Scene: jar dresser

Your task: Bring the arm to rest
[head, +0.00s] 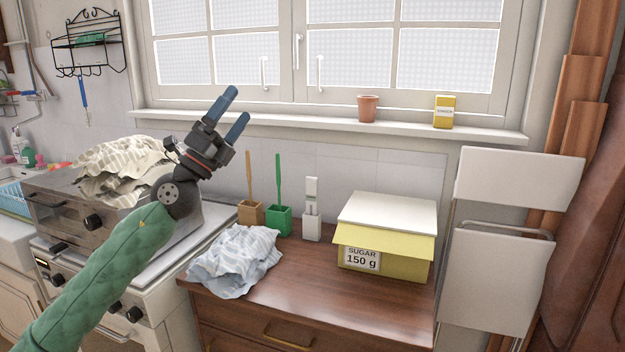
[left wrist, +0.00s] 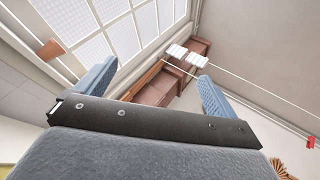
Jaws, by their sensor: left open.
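My left gripper (head: 226,116) is raised in the air in front of the window, over the area between the stove and the dresser. Its two blue fingers point up and to the right and stand apart with nothing between them. The left wrist view also shows the open gripper (left wrist: 150,88), with the window and brown wooden furniture beyond it. My left arm, in a green padded sleeve, comes in from the lower left. My right gripper is not in view.
The wooden dresser (head: 310,294) holds a crumpled cloth (head: 235,262), several small holders and a yellow sugar box (head: 386,258). An oven (head: 60,208) with a striped cloth on top stands left. A terracotta pot (head: 368,108) and yellow packet (head: 444,111) stand on the sill.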

